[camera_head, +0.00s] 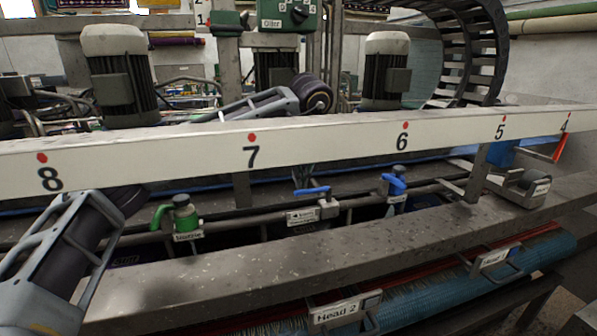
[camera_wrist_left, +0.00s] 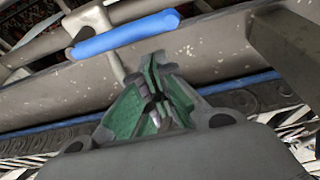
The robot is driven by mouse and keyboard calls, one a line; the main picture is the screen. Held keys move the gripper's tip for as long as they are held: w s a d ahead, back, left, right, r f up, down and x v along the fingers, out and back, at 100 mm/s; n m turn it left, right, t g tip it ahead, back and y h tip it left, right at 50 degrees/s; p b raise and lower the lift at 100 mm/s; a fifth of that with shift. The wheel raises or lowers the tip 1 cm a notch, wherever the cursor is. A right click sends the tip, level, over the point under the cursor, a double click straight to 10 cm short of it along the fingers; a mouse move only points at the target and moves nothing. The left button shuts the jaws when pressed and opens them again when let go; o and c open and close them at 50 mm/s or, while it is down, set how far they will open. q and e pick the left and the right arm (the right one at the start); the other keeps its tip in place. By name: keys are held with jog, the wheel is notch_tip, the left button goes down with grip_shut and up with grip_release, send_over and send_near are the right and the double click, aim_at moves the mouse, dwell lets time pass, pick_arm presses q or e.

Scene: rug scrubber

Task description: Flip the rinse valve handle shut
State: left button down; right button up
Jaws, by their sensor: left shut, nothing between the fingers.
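A valve with a blue lever handle (camera_head: 313,191) sits on the pipe behind the white numbered rail. The label under it is too small to read surely, so I cannot confirm it is the rinse valve. The handle lies roughly level and points left. My left gripper (camera_head: 305,174) reaches down behind the rail, just above this handle. In the left wrist view the gripper (camera_wrist_left: 156,78), with green finger pads, is shut and empty. The blue handle (camera_wrist_left: 125,35) lies just beyond its fingertips; I cannot tell whether they touch. My right gripper is out of view.
The white rail (camera_head: 330,135) crosses in front of the valves. A green-handled valve (camera_head: 183,212) stands to the left and another blue-handled valve (camera_head: 396,185) to the right. A grey beam (camera_head: 250,265) runs in front, below them. Motors (camera_head: 385,70) stand behind.

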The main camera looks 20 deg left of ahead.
pick_arm(q)
jog(key=shift+s+d+r, duration=0.2)
jog(key=shift+s+d, duration=0.35)
jog(key=shift+s, duration=0.25)
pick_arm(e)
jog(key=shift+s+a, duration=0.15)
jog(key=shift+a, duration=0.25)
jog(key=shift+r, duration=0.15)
